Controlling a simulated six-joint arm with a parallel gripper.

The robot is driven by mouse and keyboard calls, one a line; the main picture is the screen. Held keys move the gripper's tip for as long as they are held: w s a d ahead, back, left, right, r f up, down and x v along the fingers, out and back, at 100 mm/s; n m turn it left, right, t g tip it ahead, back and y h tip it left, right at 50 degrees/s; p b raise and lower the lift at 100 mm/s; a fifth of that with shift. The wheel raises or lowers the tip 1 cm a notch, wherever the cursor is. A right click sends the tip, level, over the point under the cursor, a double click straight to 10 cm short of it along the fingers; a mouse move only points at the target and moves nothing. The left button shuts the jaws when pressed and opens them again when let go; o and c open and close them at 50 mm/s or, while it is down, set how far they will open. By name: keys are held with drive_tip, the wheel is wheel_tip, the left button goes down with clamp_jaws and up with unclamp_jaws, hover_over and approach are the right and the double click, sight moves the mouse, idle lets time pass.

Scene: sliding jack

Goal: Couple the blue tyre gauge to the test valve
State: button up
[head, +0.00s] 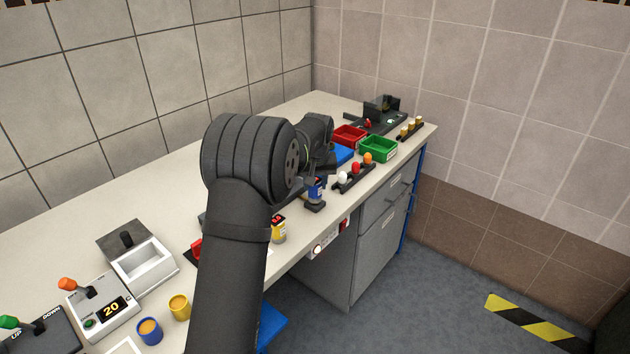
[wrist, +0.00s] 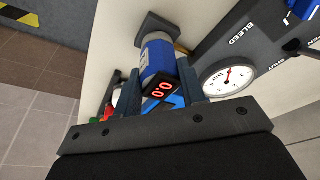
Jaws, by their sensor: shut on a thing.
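The blue tyre gauge (wrist: 158,65) has a lit red display reading 00. It is between the jaws of my gripper (wrist: 158,92), which is shut on it in the wrist view. Its far end meets a dark square block (wrist: 157,28); I cannot tell whether it is seated there or just in front. In the head view the blue gauge (head: 316,188) stands upright above that block, near the table's front edge, under my gripper (head: 317,176). A dark panel (wrist: 262,42) marked BLEED and SHUT carries a round dial (wrist: 228,78). I cannot make out the test valve itself.
A rack with white, red and orange knobs (head: 355,170) is close on the right. Red (head: 349,135) and green (head: 378,148) bins stand behind it. My arm hides part of the bench.

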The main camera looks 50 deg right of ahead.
drive_tip(key=shift+f, duration=0.35)
drive_tip(key=o, duration=1.1)
drive_tip(key=v, duration=1.7)
drive_tip(key=shift+s+a+r, duration=0.1)
drive_tip(key=shift+r, duration=0.05)
drive_tip(key=x, duration=1.7)
